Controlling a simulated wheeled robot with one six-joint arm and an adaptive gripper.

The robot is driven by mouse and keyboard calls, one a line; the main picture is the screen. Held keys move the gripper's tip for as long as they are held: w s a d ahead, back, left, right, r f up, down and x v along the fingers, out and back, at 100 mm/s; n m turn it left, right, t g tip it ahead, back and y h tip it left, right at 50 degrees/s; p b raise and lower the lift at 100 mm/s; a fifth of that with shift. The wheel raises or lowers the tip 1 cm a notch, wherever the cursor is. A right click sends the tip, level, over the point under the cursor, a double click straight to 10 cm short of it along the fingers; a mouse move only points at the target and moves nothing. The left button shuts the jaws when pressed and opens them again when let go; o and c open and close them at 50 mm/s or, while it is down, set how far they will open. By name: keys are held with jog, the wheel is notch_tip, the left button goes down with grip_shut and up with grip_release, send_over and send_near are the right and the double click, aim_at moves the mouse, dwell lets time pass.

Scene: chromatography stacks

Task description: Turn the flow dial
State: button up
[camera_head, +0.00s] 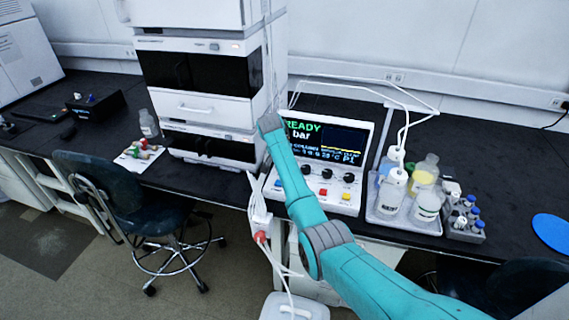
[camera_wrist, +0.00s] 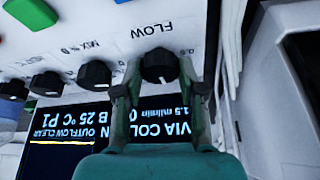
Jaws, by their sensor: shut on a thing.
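The flow dial (camera_wrist: 158,66) is a black round knob under an upside-down "FLOW" label (camera_wrist: 153,28) in the wrist view. My gripper (camera_wrist: 160,88) has one finger on each side of the dial and is shut on it. The fingertips hide part of the dial's sides and the scale around it. In the head view, the console (camera_head: 340,135) with its lit "READY" screen stands on the bench. There my arm crosses in front of the console's left side and hides the flow dial and my gripper.
Other black knobs, including the "MIX % B" knob (camera_wrist: 95,74), sit in a row beside the flow dial. A tray of bottles (camera_head: 402,224) stands right of the console. A tall white instrument stack (camera_head: 200,105) stands to its left. White tubing hangs near my arm.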

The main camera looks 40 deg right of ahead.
jog(key=shift+m, duration=0.3)
jog(key=o, duration=1.1)
jog(key=shift+o, duration=0.2)
jog(key=shift+a, duration=0.1)
jog(key=v, duration=1.2)
jog(key=shift+w, duration=0.15)
